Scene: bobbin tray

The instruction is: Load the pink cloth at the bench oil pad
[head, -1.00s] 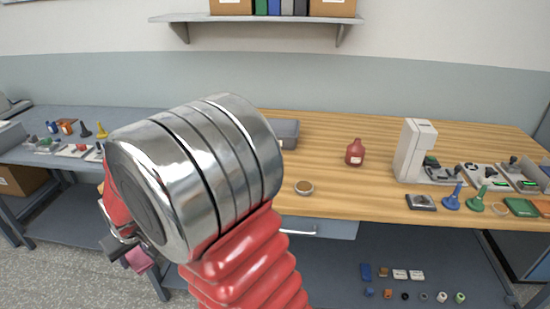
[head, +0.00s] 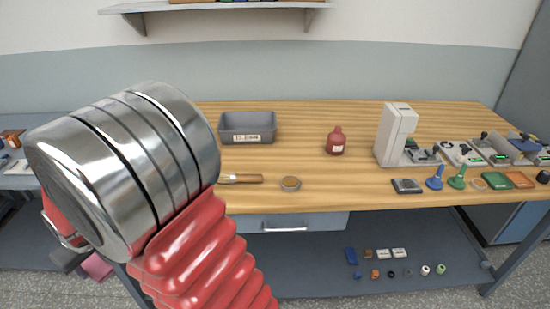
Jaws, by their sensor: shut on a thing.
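The pink cloth (head: 97,266) hangs low at the left in the head view, beside the left bench leg. My gripper (head: 72,259) is shut on it; the arm hides most of the gripper, and the fingertips are hard to make out. The cloth is below bench-top height in the picture. On the wooden bench, a small round dish with a brown filling (head: 290,184) sits near the front edge. A grey square item with a dark top (head: 407,186) sits further right. I cannot tell which of these is the oil pad.
A brush (head: 240,178) lies left of the dish. A grey bin (head: 248,127), a red bottle (head: 336,142) and a white machine (head: 395,135) stand further back. Blue (head: 435,178) and green (head: 457,178) stands are at right. The bench's front middle is mostly clear.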

